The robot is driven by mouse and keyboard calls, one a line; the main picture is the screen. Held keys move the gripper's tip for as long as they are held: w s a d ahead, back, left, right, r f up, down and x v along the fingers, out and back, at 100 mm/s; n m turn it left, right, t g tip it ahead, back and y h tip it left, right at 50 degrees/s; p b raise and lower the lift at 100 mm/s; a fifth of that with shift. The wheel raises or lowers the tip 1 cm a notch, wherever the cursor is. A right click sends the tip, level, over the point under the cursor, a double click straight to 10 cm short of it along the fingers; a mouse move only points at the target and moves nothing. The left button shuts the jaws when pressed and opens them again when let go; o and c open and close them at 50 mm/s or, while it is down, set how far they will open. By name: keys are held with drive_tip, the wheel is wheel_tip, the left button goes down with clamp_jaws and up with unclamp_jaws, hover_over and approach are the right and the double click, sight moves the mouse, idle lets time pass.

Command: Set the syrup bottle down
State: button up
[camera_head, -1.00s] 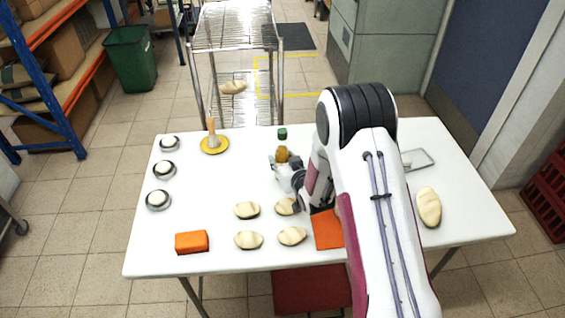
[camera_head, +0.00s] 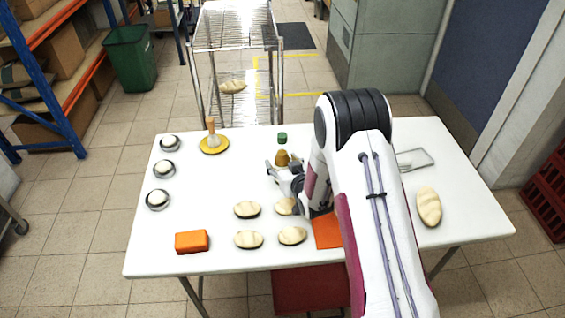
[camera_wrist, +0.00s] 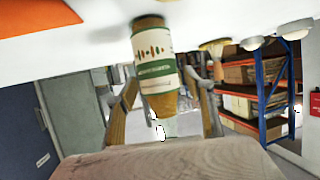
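The syrup bottle (camera_head: 282,159) is amber with a white and green label. It stands near the back middle of the white table (camera_head: 240,180), partly hidden by my gripper in the head view. A green patch shows just above it there. In the wrist view, which is upside down, the bottle (camera_wrist: 155,62) is between my fingers with its base end by the tabletop. My gripper (camera_head: 283,165) is open around the bottle. The wrist view shows a gap between the bottle and each finger (camera_wrist: 165,105). Whether the base fully touches the table is hard to tell.
Several pale loaves (camera_head: 248,210) lie nearby, one far right (camera_head: 428,207). An orange block (camera_head: 192,242) and an orange mat (camera_head: 327,231) lie in front. A yellow dish with a brush-like thing (camera_head: 213,144) stands left, near several round silver-rimmed items (camera_head: 164,169). The left middle is clear.

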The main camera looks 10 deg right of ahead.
drive_tip(key=shift+r, duration=0.2)
drive_tip(key=shift+v, duration=6)
drive_tip(key=shift+f, duration=0.1)
drive_tip(key=s+d+r+m+g+h, duration=0.1)
drive_tip(key=s+d+r+g, duration=0.15)
drive_tip(key=s+r, duration=0.4)
drive_tip(key=s+d+r+g+h, duration=0.1)
drive_tip(key=s+d+r+h, duration=0.15)
drive_tip(key=r, duration=0.75)
drive_tip(key=s+r+g, duration=0.2)
drive_tip(key=s+r, duration=0.1)
drive_tip(key=s, duration=1)
drive_tip(key=s+d+r+m+g, duration=0.1)
drive_tip(key=s+r, duration=0.3)
drive_tip(key=s, duration=0.9)
drive_tip(key=shift+s+d+m+g, duration=0.2)
drive_tip(key=shift+s+m+g, duration=0.1)
drive_tip(key=shift+s+g, duration=0.15)
